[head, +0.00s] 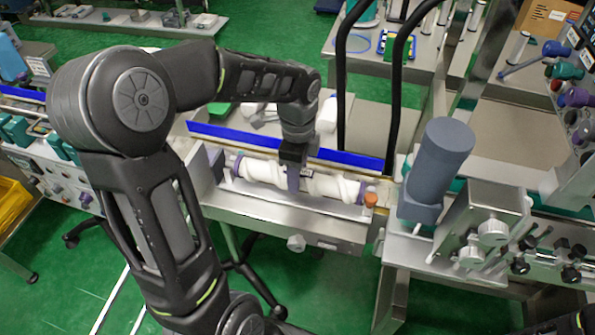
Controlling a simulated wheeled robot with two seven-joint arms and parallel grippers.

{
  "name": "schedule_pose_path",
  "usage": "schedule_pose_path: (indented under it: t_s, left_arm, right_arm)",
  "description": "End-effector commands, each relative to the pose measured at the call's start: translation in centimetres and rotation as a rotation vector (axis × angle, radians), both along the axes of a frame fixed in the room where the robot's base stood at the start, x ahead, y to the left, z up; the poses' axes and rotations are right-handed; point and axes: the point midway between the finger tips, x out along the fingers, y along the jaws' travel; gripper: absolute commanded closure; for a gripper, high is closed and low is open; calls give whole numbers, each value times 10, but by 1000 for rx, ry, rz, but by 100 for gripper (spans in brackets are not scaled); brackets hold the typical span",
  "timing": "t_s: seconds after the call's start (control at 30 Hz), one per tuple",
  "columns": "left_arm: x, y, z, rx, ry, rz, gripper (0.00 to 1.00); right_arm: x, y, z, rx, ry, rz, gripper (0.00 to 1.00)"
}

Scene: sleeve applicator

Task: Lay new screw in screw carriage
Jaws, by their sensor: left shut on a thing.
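The white spiral screw (328,186) with purple ends lies lengthwise along the metal screw carriage (285,213), level with the trough between its end walls. I cannot tell whether it rests on the carriage or hangs just above it. My left gripper (294,185) points down and is shut on the screw near its middle, its fingers hiding a short part of it. My right gripper is not in view.
A blue rail (230,138) runs behind the carriage. An orange knob (370,200) sits at its right end. A grey motor cylinder (437,165) stands close on the right. Black curved tubes (341,90) rise behind. Green floor is open in front.

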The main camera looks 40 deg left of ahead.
Motion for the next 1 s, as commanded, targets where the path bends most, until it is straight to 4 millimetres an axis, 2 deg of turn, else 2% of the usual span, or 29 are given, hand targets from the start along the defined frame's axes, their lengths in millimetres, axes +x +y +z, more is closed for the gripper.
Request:
schedule_pose_path:
  t_s: [0.07, 0.1, 0.33, 0.73, 0.87, 1.0]
  left_arm:
    - [1, 0, -2, 1, -2, 0, 100]
    - [0, 0, -2, 0, 0, 0, 49]
    - [0, 0, -2, 0, 0, 0, 31]
    - [1, 0, 5, 1, -3, 0, 30]
    - [1, 0, 21, 2, -3, 1, 30]
    - [2, 0, 47, 1, -6, 0, 30]
  right_arm:
    - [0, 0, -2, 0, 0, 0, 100]
    - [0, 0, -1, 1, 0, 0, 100]
    - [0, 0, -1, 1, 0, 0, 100]
    - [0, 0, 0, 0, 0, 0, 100]
    - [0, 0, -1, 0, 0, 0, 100]
    - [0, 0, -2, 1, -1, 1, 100]
